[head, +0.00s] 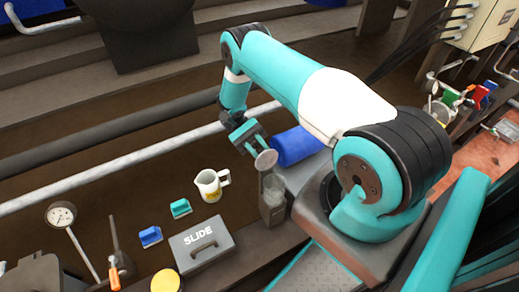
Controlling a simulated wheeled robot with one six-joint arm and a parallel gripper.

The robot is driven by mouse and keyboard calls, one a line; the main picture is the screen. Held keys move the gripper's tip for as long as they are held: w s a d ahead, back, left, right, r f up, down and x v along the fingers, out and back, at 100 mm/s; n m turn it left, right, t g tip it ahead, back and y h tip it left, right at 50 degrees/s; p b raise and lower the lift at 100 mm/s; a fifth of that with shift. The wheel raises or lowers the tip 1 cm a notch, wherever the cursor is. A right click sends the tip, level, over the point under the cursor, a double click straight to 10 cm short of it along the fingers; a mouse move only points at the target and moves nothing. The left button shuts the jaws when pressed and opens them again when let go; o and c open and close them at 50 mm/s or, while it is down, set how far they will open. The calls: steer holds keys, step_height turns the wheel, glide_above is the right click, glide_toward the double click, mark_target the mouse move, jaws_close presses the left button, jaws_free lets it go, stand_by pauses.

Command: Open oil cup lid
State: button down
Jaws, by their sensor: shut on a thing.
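My gripper (255,150) comes down from the upper left and is shut on the lid. The fingertips are small and partly hidden behind the disc. I cannot tell whether a hinge still joins the lid to the cup.
A white jug (209,186) stands left of the cup. A grey box marked SLIDE (203,245), a teal block (180,208), a blue block (150,236) and a yellow round cap (165,281) are nearby. A pressure gauge (61,215) stands left.

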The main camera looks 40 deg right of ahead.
stand_by(0.3)
steer(key=c, duration=0.9)
jaws_free()
steer(key=shift+c, duration=0.2)
step_height(320, 180, up, 20)
steer(key=p, duration=1.1)
